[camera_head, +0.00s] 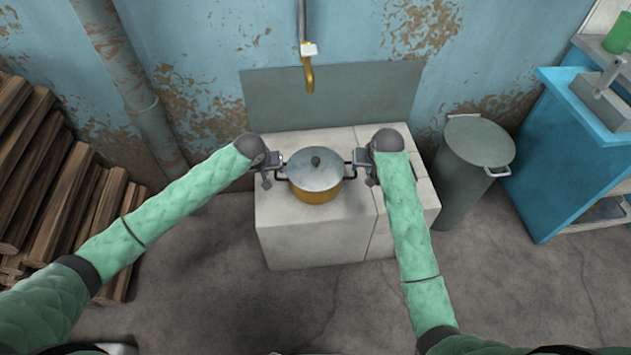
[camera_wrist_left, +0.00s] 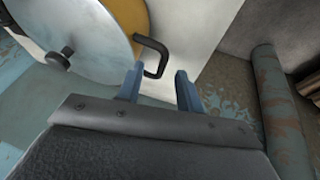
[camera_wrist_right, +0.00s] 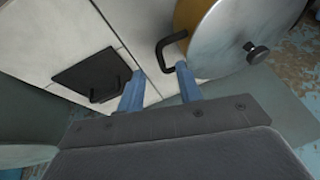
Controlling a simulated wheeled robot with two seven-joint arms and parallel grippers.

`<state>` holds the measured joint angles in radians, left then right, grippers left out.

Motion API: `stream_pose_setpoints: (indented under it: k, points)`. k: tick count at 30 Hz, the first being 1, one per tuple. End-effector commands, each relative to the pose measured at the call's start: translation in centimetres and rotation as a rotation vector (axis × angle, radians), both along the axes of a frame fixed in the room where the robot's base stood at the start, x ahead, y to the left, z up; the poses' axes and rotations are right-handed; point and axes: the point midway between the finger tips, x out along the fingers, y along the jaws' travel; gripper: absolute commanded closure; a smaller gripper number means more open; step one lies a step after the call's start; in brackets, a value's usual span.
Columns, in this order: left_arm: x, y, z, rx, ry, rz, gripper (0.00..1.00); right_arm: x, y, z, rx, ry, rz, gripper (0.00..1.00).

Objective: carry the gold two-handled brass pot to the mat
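The gold brass pot (camera_head: 318,194) stands on the white block stove (camera_head: 285,236), covered by a grey metal lid (camera_head: 314,172) with a dark knob. It has a dark handle on each side. My left gripper (camera_head: 272,172) is at the pot's left handle; in the left wrist view the handle (camera_wrist_left: 152,60) lies between its open fingers (camera_wrist_left: 158,82). The mat is not clearly identifiable.
Stacked firewood (camera_head: 50,190) is at the left. A dark square plate (camera_wrist_right: 92,72) with a handle shows in the right wrist view.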

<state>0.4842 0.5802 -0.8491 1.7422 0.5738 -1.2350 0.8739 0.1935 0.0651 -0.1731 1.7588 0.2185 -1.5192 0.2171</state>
Motion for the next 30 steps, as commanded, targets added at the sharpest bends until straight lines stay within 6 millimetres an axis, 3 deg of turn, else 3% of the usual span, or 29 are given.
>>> stream_pose_setpoints:
  k: [16, 30]
  points:
    - [0.9, 0.5, -0.4, 0.001, 0.0, 0.015, 0.64, 0.8, 0.0, -0.3, 0.002, -0.001, -0.004, 0.65]
    - [3.1, -0.5, -5.6, 0.002, 0.0, 0.015, 0.64, 3.0, 1.2, -5.5, 0.004, -0.002, -0.004, 0.65]
